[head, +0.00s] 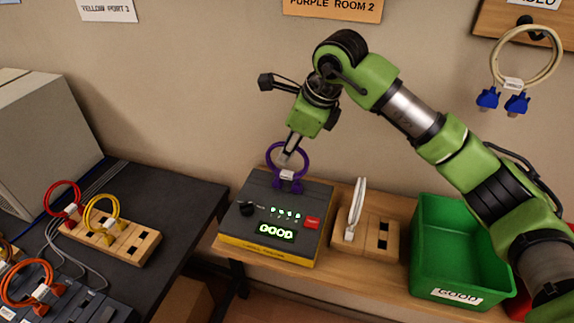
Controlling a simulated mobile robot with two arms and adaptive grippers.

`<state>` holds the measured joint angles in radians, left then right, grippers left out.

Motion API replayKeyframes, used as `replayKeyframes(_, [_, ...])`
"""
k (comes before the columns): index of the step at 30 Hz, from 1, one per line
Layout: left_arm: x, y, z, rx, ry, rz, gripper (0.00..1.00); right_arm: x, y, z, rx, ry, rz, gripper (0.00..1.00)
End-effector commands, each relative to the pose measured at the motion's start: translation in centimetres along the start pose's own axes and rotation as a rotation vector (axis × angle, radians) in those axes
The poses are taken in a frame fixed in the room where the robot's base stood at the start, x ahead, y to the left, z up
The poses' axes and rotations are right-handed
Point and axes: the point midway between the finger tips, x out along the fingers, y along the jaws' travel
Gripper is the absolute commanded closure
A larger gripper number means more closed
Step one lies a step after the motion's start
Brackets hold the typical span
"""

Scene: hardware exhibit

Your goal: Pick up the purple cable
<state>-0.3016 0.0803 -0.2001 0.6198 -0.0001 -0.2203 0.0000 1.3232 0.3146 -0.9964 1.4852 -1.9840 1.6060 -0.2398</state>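The purple cable (270,160) is a small loop with a white label. It stands upright at the back of the grey and yellow tester box (243,222), its purple plugs at the box's top. The tester's green display reads "GOOD". My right gripper (287,157) points down at the top of the purple loop, its fingertips overlapping the loop in the picture. I cannot tell whether the fingers are closed on the cable. My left gripper is not in view.
A wooden block with a white cable (357,208) stands right of the tester, then a green bin (440,222) labelled "GOOD". Red (52,190), yellow (90,205) and orange (12,270) cables are on the dark table at left. A cable with blue plugs (487,98) hangs on the wall.

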Motion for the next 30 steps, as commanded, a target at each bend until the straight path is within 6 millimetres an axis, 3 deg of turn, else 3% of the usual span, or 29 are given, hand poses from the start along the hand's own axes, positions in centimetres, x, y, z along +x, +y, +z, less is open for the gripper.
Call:
replayKeyframes(1, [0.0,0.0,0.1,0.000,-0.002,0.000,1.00,0.0,0.0,0.0,0.000,0.000,0.000,0.69])
replayKeyframes(5, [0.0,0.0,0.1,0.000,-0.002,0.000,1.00,0.0,0.0,0.0,0.000,0.000,0.000,1.00])
replayKeyframes(20, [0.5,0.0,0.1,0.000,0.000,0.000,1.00,-0.5,-0.1,0.2,0.000,-0.001,-0.001,1.00])
replayKeyframes(26, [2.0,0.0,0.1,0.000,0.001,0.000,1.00,-2.9,-0.7,1.3,-0.002,-0.004,-0.005,1.00])
replayKeyframes(30, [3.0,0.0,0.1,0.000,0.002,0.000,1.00,-6.4,1.1,1.5,-0.005,-0.005,-0.007,1.00])
